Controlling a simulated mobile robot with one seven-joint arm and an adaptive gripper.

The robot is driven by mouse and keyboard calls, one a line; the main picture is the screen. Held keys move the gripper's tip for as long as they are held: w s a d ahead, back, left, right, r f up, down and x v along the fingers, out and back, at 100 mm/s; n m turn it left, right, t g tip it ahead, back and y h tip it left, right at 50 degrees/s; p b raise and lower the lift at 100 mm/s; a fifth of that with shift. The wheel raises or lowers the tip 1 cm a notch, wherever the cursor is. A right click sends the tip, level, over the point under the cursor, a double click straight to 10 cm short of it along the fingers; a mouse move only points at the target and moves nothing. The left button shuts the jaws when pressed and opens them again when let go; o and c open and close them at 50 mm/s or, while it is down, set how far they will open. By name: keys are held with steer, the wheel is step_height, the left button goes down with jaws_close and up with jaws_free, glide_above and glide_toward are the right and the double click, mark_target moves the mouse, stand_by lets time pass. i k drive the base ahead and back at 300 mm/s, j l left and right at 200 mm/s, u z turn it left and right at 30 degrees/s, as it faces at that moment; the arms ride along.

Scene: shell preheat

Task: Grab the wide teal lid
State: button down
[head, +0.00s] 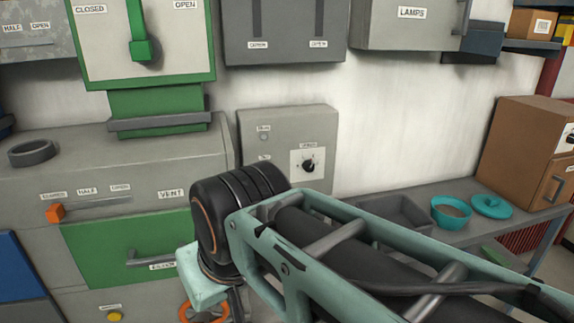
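The wide teal lid (491,207) lies flat on the grey bench at the right. It is round, with a small raised knob in the middle. It is just right of a teal bowl (448,222) that holds something brownish, and the bowl is uncovered. My arm crosses the lower middle of the view, in front of the bench. My gripper does not show clearly; the end of the arm runs out of the bottom edge, left of centre. The lid is well to the right of that end.
A grey tray (428,221) sits left of the bowl. A brown cabinet (522,150) stands behind and right of the lid. A grey machine with a green drawer (95,245) fills the left. A grey control box (283,125) with a dial is on the wall side. A green item (493,254) lies near the bench front.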

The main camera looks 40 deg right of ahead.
mark_target(488, 206)
steer(key=z, duration=2.65)
steer(key=i+l+u, duration=0.1)
steer(key=u, duration=0.8)
steer(key=i+l+u, duration=0.5)
steer(key=l, duration=0.25)
steer(key=i+l+u, duration=0.15)
steer(key=l, duration=0.4)
steer(key=i+l+u, duration=0.1)
steer(key=l, duration=0.45)
steer(key=i+l+u, duration=0.15)
steer(key=l, duration=0.4)
steer(key=i+l+u, duration=0.1)
steer(key=l, duration=0.45)
